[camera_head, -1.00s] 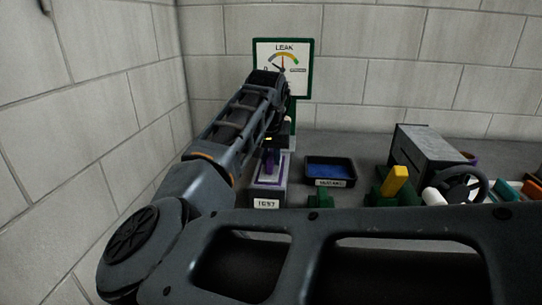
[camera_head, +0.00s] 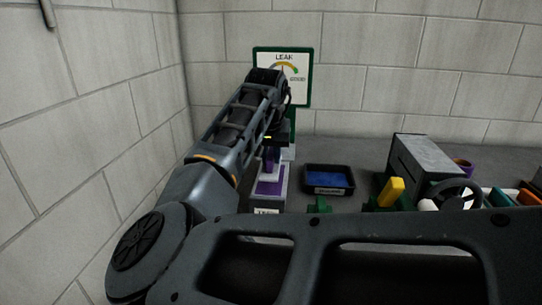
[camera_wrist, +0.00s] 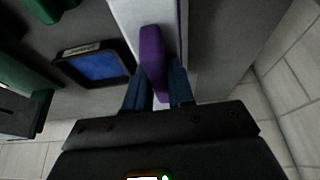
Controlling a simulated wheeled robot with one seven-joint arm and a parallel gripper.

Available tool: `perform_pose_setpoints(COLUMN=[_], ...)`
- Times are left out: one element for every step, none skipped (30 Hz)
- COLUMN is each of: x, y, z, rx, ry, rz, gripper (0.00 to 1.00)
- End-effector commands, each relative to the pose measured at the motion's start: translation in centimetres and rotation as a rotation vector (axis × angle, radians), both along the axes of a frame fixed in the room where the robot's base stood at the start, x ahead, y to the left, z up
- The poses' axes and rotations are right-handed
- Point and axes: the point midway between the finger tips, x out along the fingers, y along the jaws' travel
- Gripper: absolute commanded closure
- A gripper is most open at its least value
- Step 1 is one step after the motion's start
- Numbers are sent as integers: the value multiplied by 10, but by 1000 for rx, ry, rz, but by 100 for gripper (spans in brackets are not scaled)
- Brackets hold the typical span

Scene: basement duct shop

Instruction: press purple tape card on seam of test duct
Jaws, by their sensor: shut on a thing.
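My gripper (camera_head: 269,166) points down at the test duct (camera_head: 282,196), a grey box with a label on its front and purple on its top. In the wrist view, the fingers of my gripper (camera_wrist: 157,92) are shut on the purple tape card (camera_wrist: 151,48). The card lies over the pale top of the test duct (camera_wrist: 122,12), and a purple stripe runs along the duct's edge. The card shows in the head view (camera_head: 268,163) low between the fingers and the duct top. Whether it touches the seam is hard to tell.
A LEAK gauge (camera_head: 283,62) on a green frame stands behind the duct. A black tray (camera_head: 329,191) with a blue inside lies to the right. Beyond it are a yellow-topped green block (camera_head: 391,191), a grey box (camera_head: 425,160) and a dark handwheel. A block wall is close at left.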

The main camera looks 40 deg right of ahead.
Motion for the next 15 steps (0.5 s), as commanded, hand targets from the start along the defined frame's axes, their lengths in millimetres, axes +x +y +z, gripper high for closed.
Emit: perform_pose_setpoints(x=[0,0,0,0,0,0,0,0,0,0,0,0,0,0,0], y=[0,0,0,0,0,0,0,0,-1,-1,-1,-1,-1,-1,-1], z=[7,10,12,15,17,19,22,24,27,29,31,34,36,38,41], rx=[0,0,0,0,1,0,0,-1,0,0,0,-2,-2,-2,-1], ry=[0,0,0,0,0,1,1,1,0,0,0,1,1,1,1], rz=[0,0,0,0,-1,-1,0,0,-1,-1,-1,-2,-2,-2,-2], gripper=[100,100,100,100,100,100,100,100,100,100,100,100,100,100,100])
